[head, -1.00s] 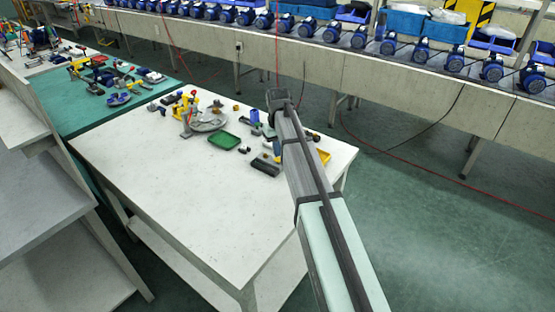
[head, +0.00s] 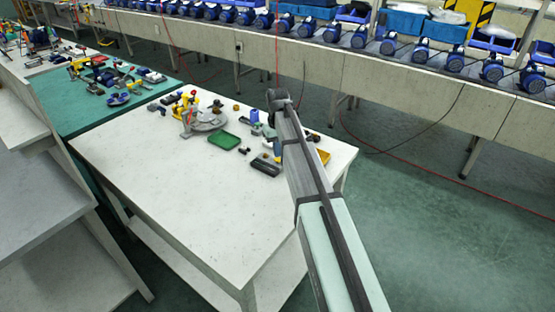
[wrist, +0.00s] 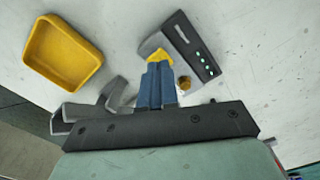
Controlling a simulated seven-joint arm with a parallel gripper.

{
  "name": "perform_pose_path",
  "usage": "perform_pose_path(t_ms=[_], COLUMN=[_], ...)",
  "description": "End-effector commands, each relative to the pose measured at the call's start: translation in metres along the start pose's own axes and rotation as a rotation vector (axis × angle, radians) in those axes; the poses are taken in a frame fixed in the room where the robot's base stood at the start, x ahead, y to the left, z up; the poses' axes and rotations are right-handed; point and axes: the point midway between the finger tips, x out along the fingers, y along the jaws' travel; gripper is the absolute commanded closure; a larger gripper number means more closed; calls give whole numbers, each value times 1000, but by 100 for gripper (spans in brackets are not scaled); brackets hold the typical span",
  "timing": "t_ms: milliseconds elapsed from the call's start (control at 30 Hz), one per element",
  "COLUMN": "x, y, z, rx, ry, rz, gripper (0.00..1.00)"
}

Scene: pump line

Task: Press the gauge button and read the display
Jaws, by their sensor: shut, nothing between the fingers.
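The gauge is most likely the dark box with a row of small pale-green lights (wrist: 197,50), lying on the white table in the wrist view. It seems to be the black block (head: 265,167) in the head view. I cannot make out a separate button or any reading. My gripper (wrist: 160,62) has blue fingers with yellow tips. It is shut and empty, and its tips overlap the box's grey side in the wrist view; I cannot tell whether they touch. In the head view the fingers (head: 278,150) show just behind the black block, partly hidden by my arm.
A yellow tray (wrist: 62,53) lies near the table edge. A small brass piece (wrist: 184,84) sits beside the fingers. A green tray (head: 223,141) and a grey round fixture with yellow parts (head: 205,122) stand further left. The front of the white table (head: 190,195) is clear.

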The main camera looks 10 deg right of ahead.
Motion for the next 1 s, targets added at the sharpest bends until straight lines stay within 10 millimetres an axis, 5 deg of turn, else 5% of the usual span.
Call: perform_pose_path(t_ms=[1000], x=[20], y=[0], z=[0], rx=[0], ry=[0], rz=[0], gripper=[100])
